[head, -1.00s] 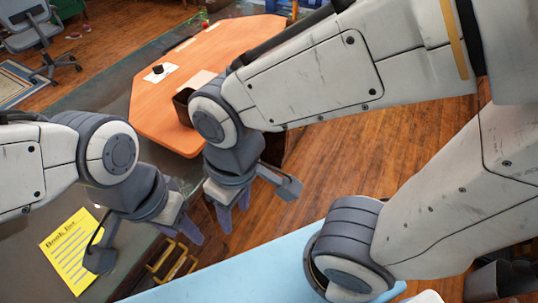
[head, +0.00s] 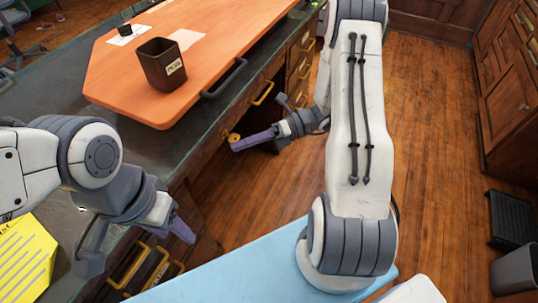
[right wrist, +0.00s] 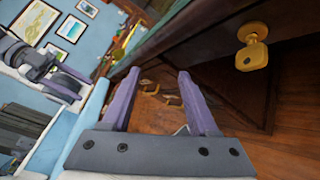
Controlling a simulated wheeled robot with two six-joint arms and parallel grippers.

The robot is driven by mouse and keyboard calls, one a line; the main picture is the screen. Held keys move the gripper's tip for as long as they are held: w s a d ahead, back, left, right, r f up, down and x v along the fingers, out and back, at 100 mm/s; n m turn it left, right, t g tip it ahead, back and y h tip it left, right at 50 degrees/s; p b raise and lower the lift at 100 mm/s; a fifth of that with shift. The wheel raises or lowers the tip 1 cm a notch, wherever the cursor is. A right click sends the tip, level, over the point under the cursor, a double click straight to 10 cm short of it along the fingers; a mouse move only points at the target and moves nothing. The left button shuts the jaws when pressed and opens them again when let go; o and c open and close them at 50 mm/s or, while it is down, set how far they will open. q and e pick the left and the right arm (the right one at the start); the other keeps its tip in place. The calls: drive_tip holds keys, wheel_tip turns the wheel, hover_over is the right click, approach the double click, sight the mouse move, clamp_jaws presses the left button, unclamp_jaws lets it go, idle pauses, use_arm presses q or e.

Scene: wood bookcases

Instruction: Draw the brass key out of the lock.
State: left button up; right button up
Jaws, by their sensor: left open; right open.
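The brass key (right wrist: 252,52) sticks out of a round lock plate in the dark wood front of the desk, upper right in the right wrist view. In the head view the key (head: 234,137) is a small gold spot just beyond my right fingertips. My right gripper (head: 240,145) is open and empty, beside the key. Its purple fingers (right wrist: 155,76) point forward in the right wrist view, with the key off to their right and not between them. My left gripper (head: 186,230) hangs near the desk's front edge at the left, open, with nothing seen in it.
A desk with an orange top (head: 215,50) carries a dark bin (head: 163,68) near its edge. Drawers with brass handles (head: 262,93) line its front. A light blue surface (head: 255,262) lies in front. A yellow sheet (head: 22,258) is at left.

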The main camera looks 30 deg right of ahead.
sight(236, 139)
drive_tip(key=w+d+f+m+t+b, duration=0.2)
drive_tip(key=w+d+f+m+t, duration=0.1)
drive_tip(key=d+f+m+t, duration=0.55)
drive_tip(key=shift+m+g, duration=0.25)
drive_tip(key=shift+m, duration=0.1)
drive_tip(key=x, duration=0.7)
drive_tip(key=shift+a+r, duration=0.1)
drive_tip(key=shift+r, duration=0.35)
use_arm(q)
drive_tip(key=shift+f+p, duration=0.3)
drive_tip(key=shift+f, duration=1.05)
use_arm(e)
drive_tip(key=shift+x, duration=1.1)
drive_tip(key=shift+w+f, duration=0.1)
drive_tip(key=shift+f, duration=0.05)
clamp_jaws()
